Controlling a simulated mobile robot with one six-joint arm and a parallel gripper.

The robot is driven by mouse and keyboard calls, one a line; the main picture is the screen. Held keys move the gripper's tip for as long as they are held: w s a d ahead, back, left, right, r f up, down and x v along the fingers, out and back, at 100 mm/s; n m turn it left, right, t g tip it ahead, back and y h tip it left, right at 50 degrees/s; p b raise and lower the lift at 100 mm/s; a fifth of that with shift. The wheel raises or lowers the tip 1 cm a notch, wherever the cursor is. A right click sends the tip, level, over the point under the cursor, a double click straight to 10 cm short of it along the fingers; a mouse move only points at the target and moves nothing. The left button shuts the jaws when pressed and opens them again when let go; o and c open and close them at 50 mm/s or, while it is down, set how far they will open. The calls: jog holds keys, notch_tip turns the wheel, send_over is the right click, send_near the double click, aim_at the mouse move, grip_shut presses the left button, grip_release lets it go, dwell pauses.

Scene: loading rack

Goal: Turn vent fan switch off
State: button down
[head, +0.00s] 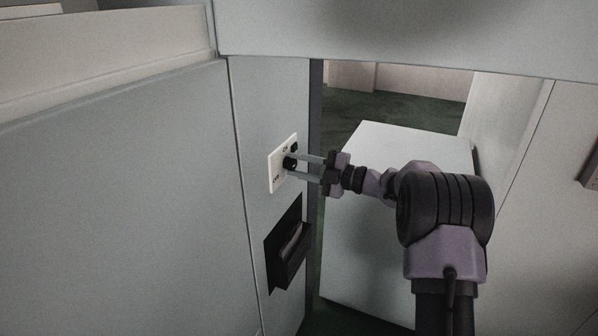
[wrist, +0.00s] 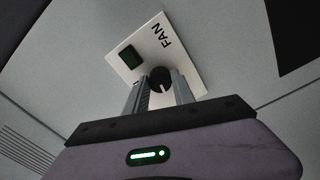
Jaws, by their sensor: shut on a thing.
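The vent fan switch is a white plate (head: 275,176) on the grey wall panel, with a round black knob (head: 289,163) on it. In the wrist view the plate (wrist: 185,42) carries the word FAN and a dark green square (wrist: 130,58), and the knob (wrist: 160,79) shows between the fingers. My gripper (head: 297,166) reaches the plate from the right. Its two fingers (wrist: 160,92) are shut on the knob. The knob's pointer and exact setting are too small or hidden to read.
Below the switch is a dark recessed holder (head: 288,254) with something pale in it. A large pale box-like surface (head: 375,230) stands behind my arm. A grey panel (head: 110,210) fills the left, and an overhead panel (head: 400,35) crosses the top.

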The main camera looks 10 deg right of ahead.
jog(key=shift+f+n+b, duration=0.1)
jog(key=shift+n+b, duration=0.4)
jog(key=shift+n, duration=0.4)
jog(key=c, duration=1.1)
grip_release()
jog(key=shift+o, duration=0.2)
jog(key=p+v, duration=0.4)
jog(key=v, duration=1.3)
jog(key=shift+s+d+p, duration=0.15)
jog(key=shift+d+p, duration=0.05)
jog(key=shift+p, duration=0.15)
